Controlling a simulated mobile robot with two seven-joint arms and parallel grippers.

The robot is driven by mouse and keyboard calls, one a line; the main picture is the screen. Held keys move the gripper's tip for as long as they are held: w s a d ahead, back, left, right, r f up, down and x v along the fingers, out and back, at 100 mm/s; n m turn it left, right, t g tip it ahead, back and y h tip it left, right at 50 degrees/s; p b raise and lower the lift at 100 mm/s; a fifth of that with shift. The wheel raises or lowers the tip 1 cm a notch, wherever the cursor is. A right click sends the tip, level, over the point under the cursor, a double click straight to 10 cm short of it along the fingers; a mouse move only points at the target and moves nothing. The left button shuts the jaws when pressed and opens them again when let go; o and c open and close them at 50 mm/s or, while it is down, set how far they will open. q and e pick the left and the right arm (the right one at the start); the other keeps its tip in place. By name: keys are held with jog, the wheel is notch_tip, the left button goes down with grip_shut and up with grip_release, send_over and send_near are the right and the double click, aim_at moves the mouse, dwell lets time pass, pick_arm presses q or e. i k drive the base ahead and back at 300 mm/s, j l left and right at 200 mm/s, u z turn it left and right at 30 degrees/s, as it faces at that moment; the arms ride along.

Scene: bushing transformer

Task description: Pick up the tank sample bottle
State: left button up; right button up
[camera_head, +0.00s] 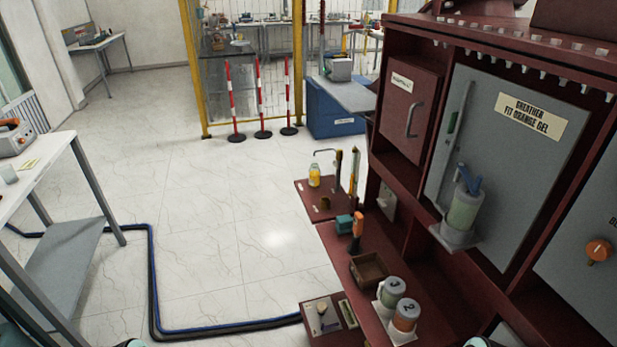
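A small bottle with yellow contents (314,176) stands upright on a dark red shelf at the far end of the transformer's ledge. It looks like the tank sample bottle, but I cannot read any label on it. A thin bent pipe arches above and beside it. Neither of my grippers shows. Only small pieces of what look like my arms show at the bottom edge, left and right of the middle.
Canisters marked 1 (405,315) and 2 (392,290), an open brown box (368,270) and an orange-handled tool (357,226) stand on the ledge. The red transformer cabinet (408,105) fills the right. A white table (38,170) is at left. Hoses (152,280) cross otherwise open floor.

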aim_at(314, 172)
jog(key=i+j+u, duration=0.5)
jog(key=i+j, duration=0.2)
jog(key=i+j+u, duration=0.1)
jog(key=i, duration=0.4)
jog(key=i+j, duration=0.3)
jog(key=i, duration=0.15)
jog(key=i+j+u, duration=0.15)
jog(key=i, duration=0.35)
